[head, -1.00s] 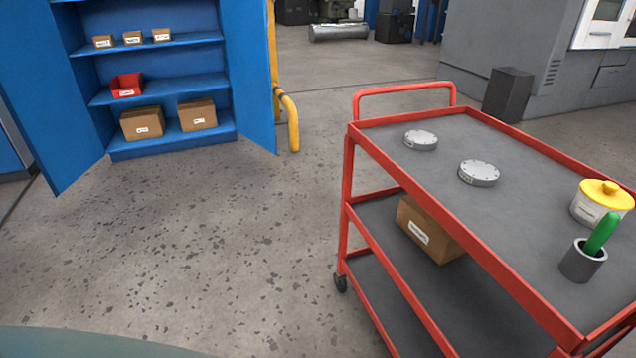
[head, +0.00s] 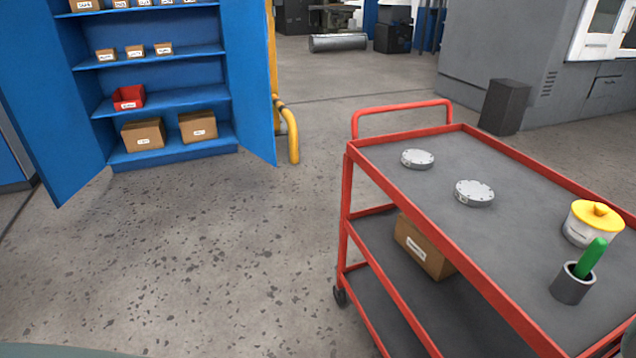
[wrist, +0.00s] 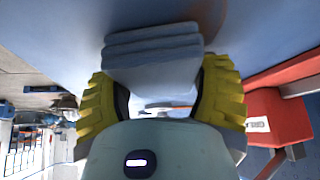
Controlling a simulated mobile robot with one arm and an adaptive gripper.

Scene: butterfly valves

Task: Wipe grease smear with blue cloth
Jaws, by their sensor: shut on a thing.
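In the wrist view, my gripper (wrist: 162,76) has its yellow ribbed fingers closed on the sides of a folded pale blue cloth (wrist: 152,46). The cloth lies in several layers and sticks out past the fingertips. Beyond it is a broad blue-grey surface (wrist: 60,25). A faint brownish patch (wrist: 211,14) shows on that surface just past the cloth's upper right; I cannot tell for sure that it is the grease smear. I cannot tell whether the cloth touches the surface. The head view shows neither the gripper nor the cloth.
The red cart (head: 403,235) carries two grey discs (head: 417,159), a yellow-lidded tub (head: 591,224) and a grey cup (head: 572,284) with a green-handled tool. A blue cabinet (head: 160,106) stands open at left. Floor between them is clear. A red labelled bin (wrist: 275,118) is right in the wrist view.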

